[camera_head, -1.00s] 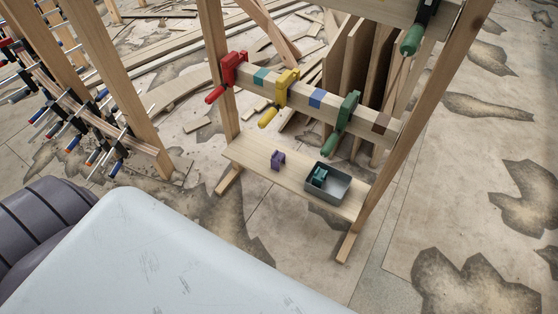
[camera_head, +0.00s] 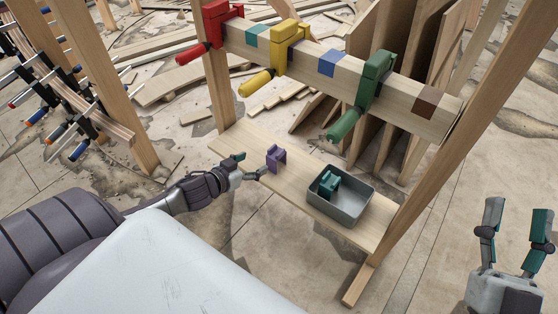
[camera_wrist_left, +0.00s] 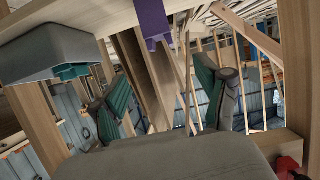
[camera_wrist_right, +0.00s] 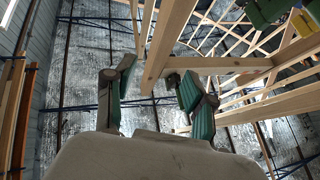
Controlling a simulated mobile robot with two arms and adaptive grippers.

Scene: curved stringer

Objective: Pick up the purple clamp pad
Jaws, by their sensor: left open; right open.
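The purple clamp pad (camera_head: 276,158) stands on the wooden shelf board (camera_head: 240,140), left of the grey bin. It also shows at the top of the left wrist view (camera_wrist_left: 152,22), beyond the fingers. My left gripper (camera_head: 247,166) is open and empty, just left of the purple pad and apart from it. In its wrist view the two green-padded fingers (camera_wrist_left: 165,95) are spread. My right gripper (camera_head: 515,235) is open and empty at the lower right, away from the shelf; its spread fingers (camera_wrist_right: 150,95) show in its wrist view.
A grey bin (camera_head: 350,215) holding a teal pad (camera_head: 328,184) stands right of the purple pad. Above the shelf, a beam (camera_head: 300,62) carries a red clamp (camera_head: 214,22), a yellow clamp (camera_head: 282,50) and a green clamp (camera_head: 370,85). Wooden posts flank the shelf.

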